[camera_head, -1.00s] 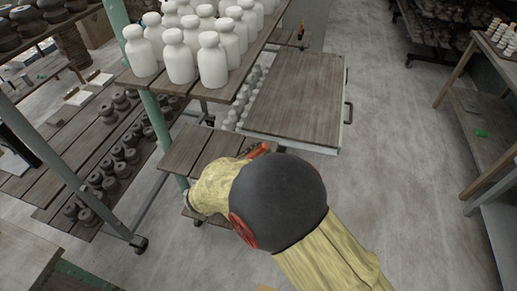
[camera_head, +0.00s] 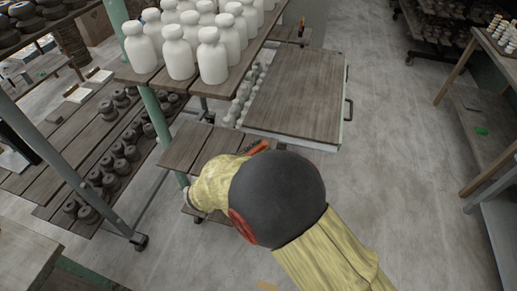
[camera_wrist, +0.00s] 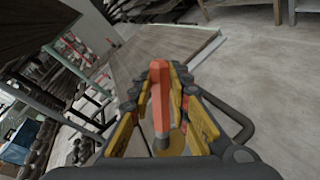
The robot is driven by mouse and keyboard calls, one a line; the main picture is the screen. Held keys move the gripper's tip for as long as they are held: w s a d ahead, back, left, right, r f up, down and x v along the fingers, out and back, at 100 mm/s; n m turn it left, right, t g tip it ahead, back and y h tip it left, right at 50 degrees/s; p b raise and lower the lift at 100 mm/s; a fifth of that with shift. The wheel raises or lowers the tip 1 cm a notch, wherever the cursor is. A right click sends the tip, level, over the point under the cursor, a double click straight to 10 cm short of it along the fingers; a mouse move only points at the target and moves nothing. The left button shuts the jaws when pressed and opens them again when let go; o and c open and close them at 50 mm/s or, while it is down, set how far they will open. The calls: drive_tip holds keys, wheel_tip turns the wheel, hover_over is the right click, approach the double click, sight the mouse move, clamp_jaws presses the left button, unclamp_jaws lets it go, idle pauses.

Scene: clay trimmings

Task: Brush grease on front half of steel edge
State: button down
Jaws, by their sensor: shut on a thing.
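My gripper (camera_wrist: 162,82) is shut on an orange-handled tool (camera_wrist: 160,95) in the wrist view. A dark collar shows at the tool's near end, with a round tan patch beside it; I cannot tell whether that patch is bristles. In the head view my arm hides most of the gripper, and a bit of the orange tool (camera_head: 258,147) shows beyond it. A wooden-topped cart (camera_head: 297,95) stands ahead, with a pale metal-looking edge (camera_head: 292,142) along its front. That edge also shows in the wrist view (camera_wrist: 207,48). The tool looks apart from it. No grease can be made out.
White bottles (camera_head: 180,58) crowd a shelf at upper left. A low slatted wooden surface (camera_head: 200,147) lies left of my gripper. Racks of dark pots (camera_head: 118,152) stand at left. A handle (camera_head: 349,109) sticks out on the cart's right.

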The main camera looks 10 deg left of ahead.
drive_tip(key=shift+f+b, duration=0.4)
drive_tip(key=shift+f, duration=0.25)
idle(0.9)
wheel_tip(320, 180, up, 7)
drive_tip(key=p, duration=0.3)
drive_tip(key=shift+p, duration=0.4)
idle(0.8)
